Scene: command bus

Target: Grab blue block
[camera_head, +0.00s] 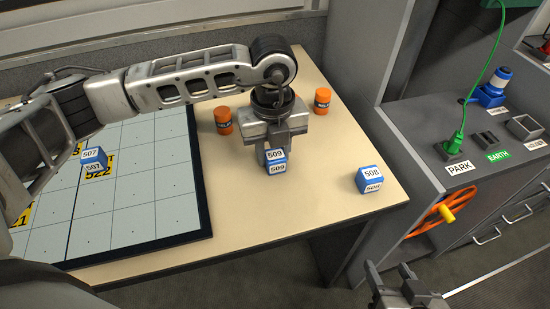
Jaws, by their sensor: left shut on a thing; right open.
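A blue block labelled 509 (277,168) is between the fingers of my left gripper (274,152), which points down over the table. My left gripper is shut on this block. I cannot tell whether the block touches the table. A second blue block labelled 508 (370,180) sits near the table's right edge. A third blue block labelled 507 (94,158) sits on the gridded board at the left. My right gripper (405,290) is open at the bottom right, partly cut off by the frame edge, beyond the table and apart from the blocks.
The beige table (315,215) holds a gridded board (150,190) and two orange canisters, one left (223,120) and one right (322,101) of my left gripper. A grey console (475,175) with an orange wheel (440,212) and a green cable (488,60) stands at the right.

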